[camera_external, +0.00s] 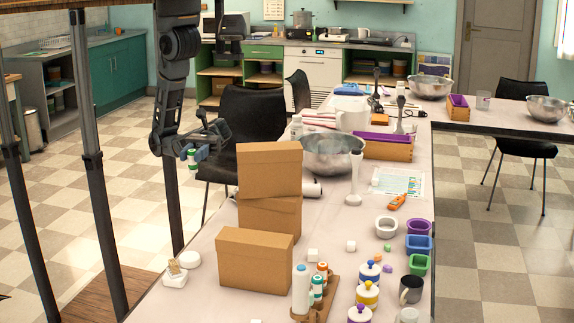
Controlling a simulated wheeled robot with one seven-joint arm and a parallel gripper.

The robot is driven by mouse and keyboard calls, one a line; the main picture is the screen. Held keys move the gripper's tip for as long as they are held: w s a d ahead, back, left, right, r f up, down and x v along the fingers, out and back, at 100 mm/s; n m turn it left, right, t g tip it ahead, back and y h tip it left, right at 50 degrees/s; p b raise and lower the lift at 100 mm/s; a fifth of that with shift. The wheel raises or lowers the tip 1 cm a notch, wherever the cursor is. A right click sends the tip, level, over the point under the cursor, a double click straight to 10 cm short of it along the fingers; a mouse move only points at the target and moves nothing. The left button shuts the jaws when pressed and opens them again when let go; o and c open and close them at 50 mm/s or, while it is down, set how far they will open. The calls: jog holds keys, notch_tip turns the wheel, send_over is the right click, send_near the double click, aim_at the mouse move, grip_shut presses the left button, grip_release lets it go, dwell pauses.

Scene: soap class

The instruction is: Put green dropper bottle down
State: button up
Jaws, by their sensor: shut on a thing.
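My gripper (194,152) is at the left side of the table, raised above the floor beyond the table's left edge. It is shut on the green dropper bottle (192,163), a small white bottle with a green band that hangs below the fingers. The bottle looks roughly upright, and its upper part is hidden by the fingers. The long pale table (215,262) runs to the right of my gripper. On its near part, a wooden rack (327,305) holds several small bottles with orange and green marks.
Three cardboard boxes (254,262) stand just right of my gripper. A metal bowl (330,160) is behind them. A black chair (250,125) stands beyond my gripper. Jars (367,295), a dark mug (411,290) and coloured moulds (418,245) crowd the right edge.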

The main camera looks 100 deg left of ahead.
jog(key=s+d+f+n+t, duration=0.2)
jog(key=s+f, duration=0.6)
jog(key=f, duration=0.4)
jog(key=shift+w+a+f, duration=0.95)
jog(key=shift+w+f, duration=0.7)
jog(key=shift+f, duration=0.1)
jog(key=shift+w+a+f, duration=0.9)
jog(key=shift+w+f, duration=0.75)
jog(key=shift+f, duration=0.15)
jog(key=shift+w+a+f, duration=0.95)
jog(key=shift+w+f, duration=0.7)
jog(key=shift+f, duration=0.1)
jog(key=shift+f, duration=0.2)
jog(key=o, duration=1)
